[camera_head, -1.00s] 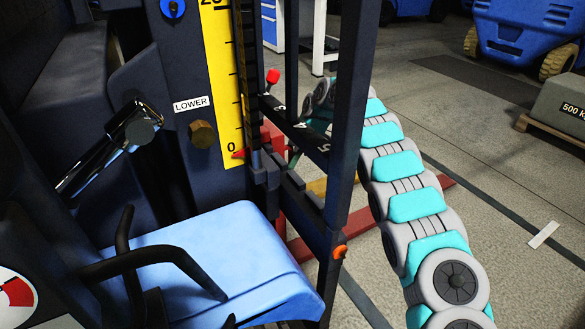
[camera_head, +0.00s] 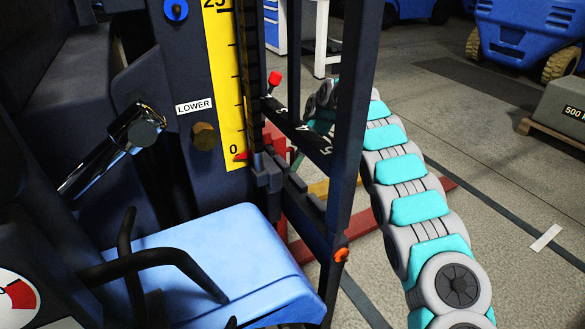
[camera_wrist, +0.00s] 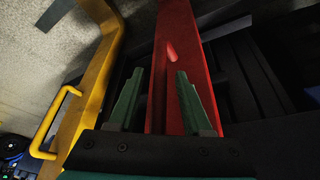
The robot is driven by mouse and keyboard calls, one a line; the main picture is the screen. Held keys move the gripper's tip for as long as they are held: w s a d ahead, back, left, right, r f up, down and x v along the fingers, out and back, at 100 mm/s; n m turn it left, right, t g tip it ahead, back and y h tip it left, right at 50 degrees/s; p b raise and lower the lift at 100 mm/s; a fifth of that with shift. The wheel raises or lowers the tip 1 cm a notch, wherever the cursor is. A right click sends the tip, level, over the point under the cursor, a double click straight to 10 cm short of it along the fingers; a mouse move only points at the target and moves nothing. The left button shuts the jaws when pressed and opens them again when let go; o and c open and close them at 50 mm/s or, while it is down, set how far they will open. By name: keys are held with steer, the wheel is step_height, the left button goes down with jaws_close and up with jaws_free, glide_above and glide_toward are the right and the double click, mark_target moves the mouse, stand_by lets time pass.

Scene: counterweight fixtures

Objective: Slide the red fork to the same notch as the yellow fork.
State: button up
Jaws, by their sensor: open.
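The red fork (camera_wrist: 190,30) runs down the middle of the wrist view, with a small red peg (camera_wrist: 172,52) standing up from it. My gripper (camera_wrist: 160,72) is open. Its two green fingers are apart over the red fork, with the peg just beyond their tips; I cannot tell whether they touch it. The yellow fork (camera_wrist: 97,65) lies to the left and has a yellow loop handle (camera_wrist: 50,130). In the head view, parts of the red fork (camera_head: 277,143) and yellow fork (camera_head: 318,187) show behind the mast. A numbered black rail (camera_head: 300,127) is above them; my gripper is hidden there.
A dark upright post (camera_head: 350,120) stands in front of my arm. The blue seat (camera_head: 215,255), a chrome lever (camera_head: 105,150) and a yellow scale (camera_head: 228,90) are at left. A 500 kg weight (camera_head: 565,105) sits on a pallet at right. The floor between is open.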

steer(key=v, duration=0.7)
steer(key=shift+d+r, duration=0.1)
steer(key=shift+r, duration=0.1)
